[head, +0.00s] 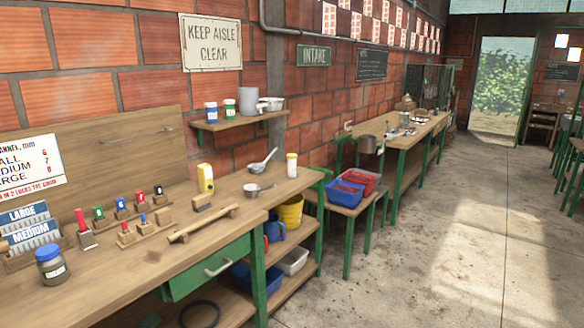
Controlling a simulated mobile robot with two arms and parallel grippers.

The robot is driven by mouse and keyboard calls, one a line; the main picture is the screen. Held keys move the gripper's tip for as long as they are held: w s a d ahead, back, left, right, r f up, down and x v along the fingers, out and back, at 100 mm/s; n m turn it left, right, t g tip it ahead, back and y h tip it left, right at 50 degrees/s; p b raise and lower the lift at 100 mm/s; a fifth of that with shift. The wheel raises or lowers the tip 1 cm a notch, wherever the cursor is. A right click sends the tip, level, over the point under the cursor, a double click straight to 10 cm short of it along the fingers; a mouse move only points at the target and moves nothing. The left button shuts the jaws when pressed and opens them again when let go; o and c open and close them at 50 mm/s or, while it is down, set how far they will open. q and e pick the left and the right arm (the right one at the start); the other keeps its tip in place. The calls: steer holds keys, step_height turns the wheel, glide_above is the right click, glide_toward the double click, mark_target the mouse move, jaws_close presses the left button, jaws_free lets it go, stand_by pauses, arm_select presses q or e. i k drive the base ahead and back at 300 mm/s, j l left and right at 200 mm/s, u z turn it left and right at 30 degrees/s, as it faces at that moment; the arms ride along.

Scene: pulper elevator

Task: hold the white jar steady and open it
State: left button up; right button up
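Neither of my grippers is in view, and nothing touches the jar.
A blue-lidded jar (52,266) is at front left. A wall shelf (240,122) holds jars and cups. The aisle floor (420,240) on the right is clear.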

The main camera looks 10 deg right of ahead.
mark_target(291, 163)
steer(key=i+l+z, duration=1.05)
steer(key=i, duration=0.2)
steer(key=i+z, duration=0.35)
steer(key=i+u, duration=0.15)
steer(key=i, duration=0.35)
steer(key=i+l+u, duration=0.2)
steer(key=i, duration=0.3)
steer(key=i+l+u, duration=0.15)
steer(key=i, duration=0.35)
